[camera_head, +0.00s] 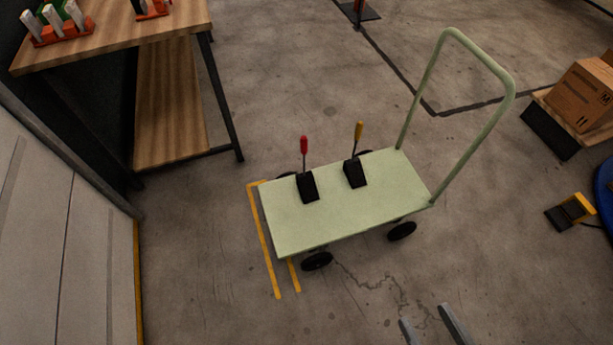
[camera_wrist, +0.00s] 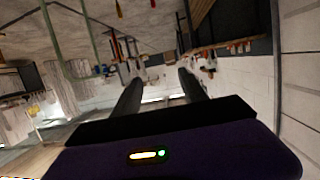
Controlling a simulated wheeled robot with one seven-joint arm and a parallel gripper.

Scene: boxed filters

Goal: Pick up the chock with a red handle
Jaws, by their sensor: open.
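The chock with a red handle (camera_head: 307,186) is a black wedge on the left part of the green cart's deck (camera_head: 320,228) in the head view. Its red handle stands upright. A second black chock with a yellow handle (camera_head: 355,172) stands to its right on the same deck. My gripper (camera_head: 428,327) shows at the bottom edge of the head view, open and empty, in front of the cart and apart from both chocks. In the wrist view my gripper's fingers (camera_wrist: 158,90) are spread with nothing between them. The wrist view looks out over the room, upside down.
The cart's tall push handle (camera_head: 488,118) rises at its right end. A wooden workbench (camera_head: 120,45) stands at the upper left, and a white panel (camera_head: 65,220) at the left edge. A cardboard box (camera_head: 582,95) sits at the right. The floor before the cart is clear.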

